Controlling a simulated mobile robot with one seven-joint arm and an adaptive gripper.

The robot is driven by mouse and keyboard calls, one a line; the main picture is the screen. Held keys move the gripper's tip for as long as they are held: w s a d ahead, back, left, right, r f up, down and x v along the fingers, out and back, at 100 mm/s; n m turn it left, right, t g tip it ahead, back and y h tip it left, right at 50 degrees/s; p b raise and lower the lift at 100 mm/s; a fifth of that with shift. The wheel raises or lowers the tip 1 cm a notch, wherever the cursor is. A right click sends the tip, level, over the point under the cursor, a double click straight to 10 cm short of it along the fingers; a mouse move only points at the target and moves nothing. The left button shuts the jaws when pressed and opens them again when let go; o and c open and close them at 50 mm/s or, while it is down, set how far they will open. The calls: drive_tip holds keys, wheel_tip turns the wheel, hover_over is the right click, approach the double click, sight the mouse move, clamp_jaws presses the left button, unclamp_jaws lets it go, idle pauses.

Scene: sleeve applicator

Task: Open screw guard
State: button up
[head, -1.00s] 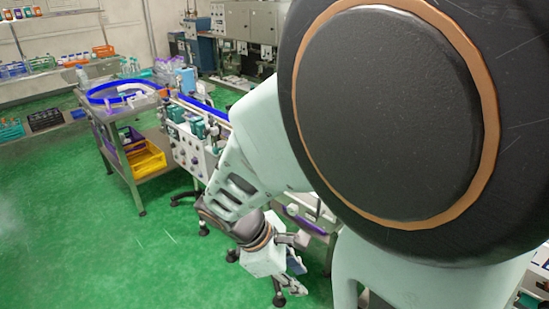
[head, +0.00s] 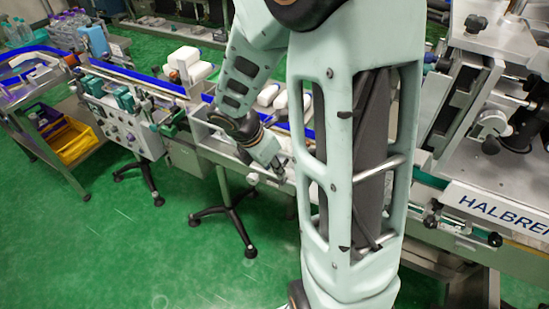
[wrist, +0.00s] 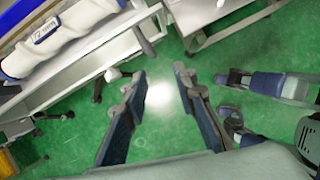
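I cannot make out a screw guard for certain in either view. The sleeve applicator machine (head: 475,90), with a "HALBREN..." sign (head: 492,208), stands at the right in the head view. My gripper (head: 275,170) is low at the front side of the conveyor (head: 215,150), left of my large arm links, which hide part of the line behind them. In the wrist view my gripper (wrist: 160,82) has its two fingers spread wide, with only green floor between them. It holds nothing.
White bottles (head: 268,95) lie or stand on the conveyor. A black-footed stand (head: 232,212) is below it. A cart with a yellow crate (head: 75,143) is at the left. The green floor (head: 120,250) in front is clear.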

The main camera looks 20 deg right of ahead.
sight(282, 183)
drive_tip(key=shift+n, duration=0.3)
drive_tip(key=x, duration=0.3)
drive_tip(key=w+b+x, duration=0.1)
drive_tip(key=x, duration=0.3)
drive_tip(key=b+x, duration=0.1)
drive_tip(key=x, duration=0.3)
drive_tip(key=shift+w+d+r, duration=0.25)
drive_tip(key=shift+w+d, duration=0.05)
drive_tip(key=shift+w, duration=0.05)
clamp_jaws()
